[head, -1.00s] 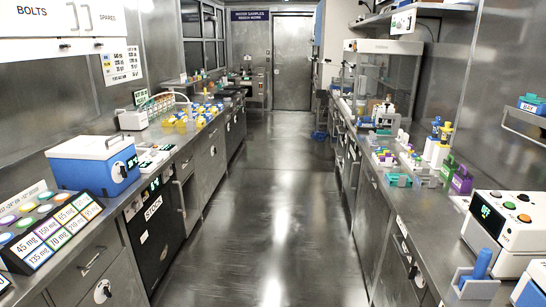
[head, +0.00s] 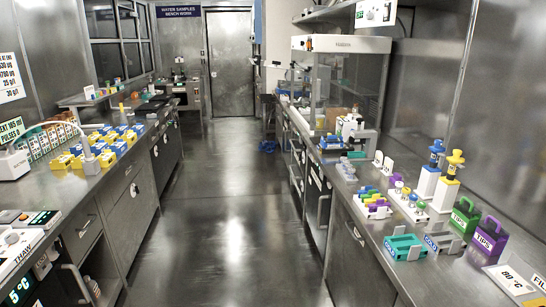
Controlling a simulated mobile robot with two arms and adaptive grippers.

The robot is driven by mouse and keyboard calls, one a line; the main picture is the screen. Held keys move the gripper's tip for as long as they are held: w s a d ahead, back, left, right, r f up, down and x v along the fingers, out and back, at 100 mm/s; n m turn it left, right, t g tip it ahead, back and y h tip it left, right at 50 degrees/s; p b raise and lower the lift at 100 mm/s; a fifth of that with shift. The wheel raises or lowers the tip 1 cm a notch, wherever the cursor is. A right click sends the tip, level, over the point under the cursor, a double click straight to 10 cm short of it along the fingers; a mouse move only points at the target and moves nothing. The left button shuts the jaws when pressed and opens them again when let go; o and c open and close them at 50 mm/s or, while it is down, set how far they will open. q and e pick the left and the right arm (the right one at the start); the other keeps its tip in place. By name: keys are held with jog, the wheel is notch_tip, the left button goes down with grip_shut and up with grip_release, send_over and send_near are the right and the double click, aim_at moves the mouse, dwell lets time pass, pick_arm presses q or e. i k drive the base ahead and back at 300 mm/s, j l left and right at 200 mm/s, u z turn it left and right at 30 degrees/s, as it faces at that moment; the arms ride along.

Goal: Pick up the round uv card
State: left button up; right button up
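I cannot make out for certain which thing is the round uv card. Two small white upright cards with rounded tops (head: 382,162) stand on the right bench, behind the colored racks and in front of the glass-fronted cabinet. They are too small for me to read any marking or to tell their exact shape. Neither of my grippers is in view.
The right bench holds colored racks (head: 373,203), yellow and blue dispensers (head: 445,175), green and purple TIPS boxes (head: 478,228) and a glass cabinet (head: 335,85). Yellow and blue blocks (head: 95,150) crowd the left bench.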

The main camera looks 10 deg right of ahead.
aim_at(379, 155)
jog(key=i+z, duration=0.1)
jog(key=i, duration=0.4)
jog(key=i+j+z, duration=0.1)
jog(key=i, duration=0.4)
jog(key=i+j+z, duration=0.1)
jog(key=i, duration=0.4)
jog(key=i+j+z, duration=0.1)
jog(key=i, duration=0.4)
jog(key=j, duration=0.1)
